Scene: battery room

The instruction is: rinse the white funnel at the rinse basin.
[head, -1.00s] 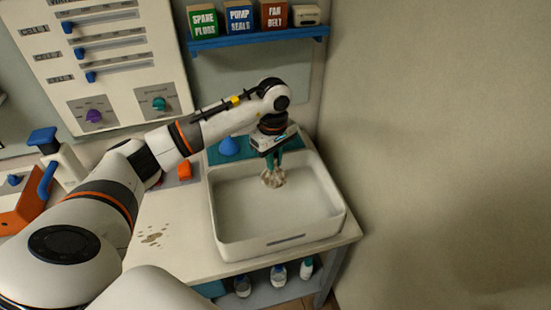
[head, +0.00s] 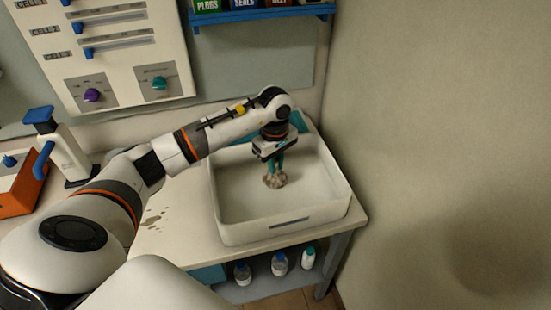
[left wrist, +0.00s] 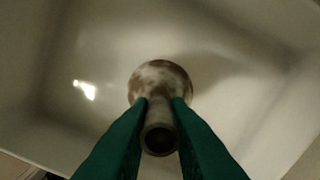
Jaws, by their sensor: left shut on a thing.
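My left gripper (head: 277,164) is shut on the white funnel (head: 275,180), whose surface shows brown grime. The funnel hangs inside the white rinse basin (head: 245,232), over its middle part. In the left wrist view, the green fingers (left wrist: 160,108) pinch the narrow spout, with the wide, stained cone (left wrist: 160,78) below them. The basin floor and walls surround it there. I cannot tell whether the funnel touches the floor, and no running water shows. My right gripper is not in view.
The basin sits on a counter (head: 190,235) beside the right wall (head: 430,150). Several bottles (head: 279,263) stand on the shelf below. A blue shelf (head: 262,14) with boxes and a control panel (head: 120,75) are behind. A blue-handled white device (head: 62,150) stands left.

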